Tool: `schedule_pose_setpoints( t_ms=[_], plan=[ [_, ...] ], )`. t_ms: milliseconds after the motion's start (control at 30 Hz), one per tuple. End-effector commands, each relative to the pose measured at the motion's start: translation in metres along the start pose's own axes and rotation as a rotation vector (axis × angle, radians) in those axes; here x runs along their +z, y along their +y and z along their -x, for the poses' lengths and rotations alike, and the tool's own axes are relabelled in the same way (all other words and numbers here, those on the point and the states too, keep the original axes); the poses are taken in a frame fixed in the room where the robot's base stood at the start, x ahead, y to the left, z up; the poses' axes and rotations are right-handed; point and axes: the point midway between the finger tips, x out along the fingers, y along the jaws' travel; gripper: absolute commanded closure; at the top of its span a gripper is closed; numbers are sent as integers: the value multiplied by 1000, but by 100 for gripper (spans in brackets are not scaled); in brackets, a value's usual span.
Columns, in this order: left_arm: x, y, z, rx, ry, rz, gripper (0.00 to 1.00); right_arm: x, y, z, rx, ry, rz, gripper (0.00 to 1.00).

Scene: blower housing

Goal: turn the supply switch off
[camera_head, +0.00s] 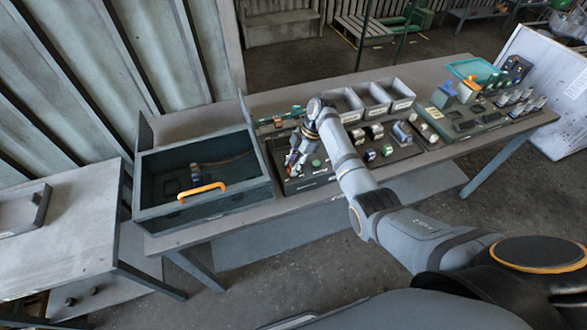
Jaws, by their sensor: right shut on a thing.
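My right gripper (294,158) is over the left end of a dark panel (322,179) on the workbench. Its fingers point down and are shut on a small part there, which looks like the supply switch. The fingers hide most of that part, so its setting cannot be made out. A small green round part (316,163) sits on the panel just right of the fingers. My left gripper is not in view.
A dark open box (160,212) with an orange handle (203,191) stands left of the panel. Grey bins (376,98) stand behind it. Several small parts crowd the panel's right side, beneath my arm. A green tray with parts (468,124) lies farther right.

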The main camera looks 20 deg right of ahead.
Motion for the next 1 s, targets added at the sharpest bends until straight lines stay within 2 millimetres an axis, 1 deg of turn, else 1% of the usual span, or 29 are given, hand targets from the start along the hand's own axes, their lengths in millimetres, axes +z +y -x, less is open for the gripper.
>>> schedule_pose_setpoints(
  t_ms=[33, 500, 700, 1000],
  plan=[
    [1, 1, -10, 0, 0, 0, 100, 2, 2, -4, -15, 0, 41, 100],
    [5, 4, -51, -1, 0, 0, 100, 1, 4, -3, -178, -2, 435, 100],
    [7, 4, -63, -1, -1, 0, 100, 0, 4, -3, -231, -2, 562, 100],
    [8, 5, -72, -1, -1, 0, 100, -1, 5, -1, -277, -2, 671, 100]
  ],
)
